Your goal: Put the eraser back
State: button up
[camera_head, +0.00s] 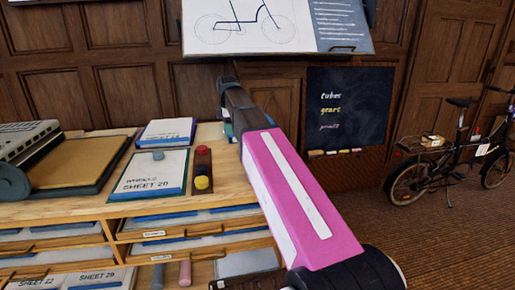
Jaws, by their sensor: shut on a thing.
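My arm reaches from the lower right over the desk, and its dark wrist end stands in front of the wood panelling. The fingers of my gripper are hidden behind the arm, so I cannot see what is between them. A small patch of blue and green shows beside the arm, too small to tell what it is. I cannot make out the eraser for sure. A small grey rounded piece (158,154) lies on the sheet marked SHEET 20 (140,182). A dark narrow holder (203,159) with red and yellow round pieces stands right of that sheet.
The wooden desk (75,211) has open shelves of sheets below. A drafting board (85,160) lies at the left. A chalkboard (346,106) with a ledge of small pale pieces (337,152) is on the back wall. A bicycle (440,165) stands at the right, with open floor before it.

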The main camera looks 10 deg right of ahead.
jog(key=w+d+f, duration=0.1)
jog(key=d+f, duration=0.1)
jog(key=d, duration=0.1)
jog(key=w+d+f, duration=0.1)
jog(key=d+f, duration=0.1)
jog(key=d, duration=0.1)
jog(key=w+d+f, duration=0.1)
jog(key=d+f, duration=0.1)
jog(key=d, duration=0.2)
jog(key=shift+w+f, duration=0.2)
jog(key=shift+w, duration=0.2)
jog(key=shift+f, duration=2.05)
jog(key=o, duration=0.9)
jog(key=shift+f, duration=0.15)
notch_tip(320, 180, up, 12)
jog(key=shift+r, duration=0.2)
